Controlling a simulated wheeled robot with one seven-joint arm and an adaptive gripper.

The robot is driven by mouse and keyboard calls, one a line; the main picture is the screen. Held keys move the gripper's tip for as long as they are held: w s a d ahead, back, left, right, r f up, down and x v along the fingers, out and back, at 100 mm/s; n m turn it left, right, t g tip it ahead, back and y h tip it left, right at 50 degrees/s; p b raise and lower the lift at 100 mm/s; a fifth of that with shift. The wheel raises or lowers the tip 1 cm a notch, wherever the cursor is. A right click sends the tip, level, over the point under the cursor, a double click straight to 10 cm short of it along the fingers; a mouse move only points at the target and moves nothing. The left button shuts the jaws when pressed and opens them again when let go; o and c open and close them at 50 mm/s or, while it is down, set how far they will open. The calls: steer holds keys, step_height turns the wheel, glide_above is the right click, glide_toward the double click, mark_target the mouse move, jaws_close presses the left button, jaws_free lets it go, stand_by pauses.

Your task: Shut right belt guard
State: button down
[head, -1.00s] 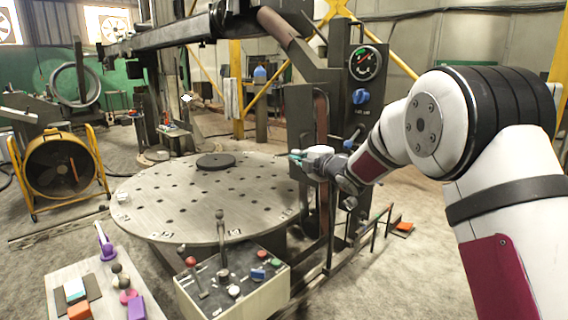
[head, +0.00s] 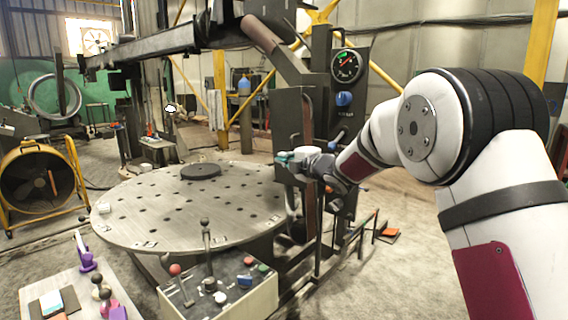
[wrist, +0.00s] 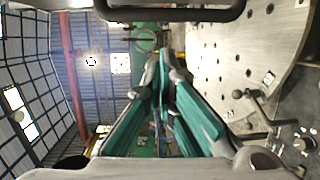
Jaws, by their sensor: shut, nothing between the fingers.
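A dark panel on the column (head: 289,115), which looks like the right belt guard, stands upright behind the round table. A reddish-brown strip (head: 308,125) shows along its right side. I cannot tell how far it stands open. My gripper (head: 284,157) is at the panel's lower part, its teal fingertips pointing left. In the wrist view the teal fingers (wrist: 164,62) are shut and empty. A dark rounded bar (wrist: 172,13), perhaps a handle, crosses the top of that view, apart from the fingers. Contact with the panel cannot be told.
The round drilled table (head: 165,215) lies left of my gripper. A control box with levers (head: 225,295) stands in front of it. A gauge (head: 346,66) and blue knob (head: 344,99) are on the column above my arm. Low rails (head: 350,240) stand below. A yellow fan (head: 38,182) is far left.

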steer(key=s+d+r+m+h+p, duration=0.25)
steer(key=s+d+r+m, duration=0.2)
steer(key=s+d, duration=0.35)
steer(key=s+d+r+m+h+p, duration=0.1)
steer(key=s+d+r+m+h, duration=0.4)
steer(key=d, duration=0.4)
steer(key=s+d+r+m+g+h+p, duration=0.1)
steer(key=s+d+m, duration=0.2)
steer(key=s, duration=0.4)
steer(key=s+d+m+g+h+p, duration=0.1)
steer(key=s+d+m+h+p, duration=0.2)
steer(key=s, duration=0.4)
steer(key=s+f+m+g+p, duration=0.1)
steer(key=s+f+m+g, duration=0.1)
steer(key=s, duration=0.9)
steer(key=s+f+m+g+y+p, duration=0.1)
steer(key=s+f+m+g, duration=0.1)
steer(key=s, duration=1)
steer(key=s+f+m+g+p, duration=0.1)
steer(key=s+f+m+g, duration=0.1)
steer(key=s+m, duration=0.4)
steer(key=s+g, duration=0.1)
steer(key=s, duration=0.4)
steer(key=shift+s+d+f+y, duration=0.2)
steer(key=shift+d+y, duration=0.1)
steer(key=shift+y, duration=0.05)
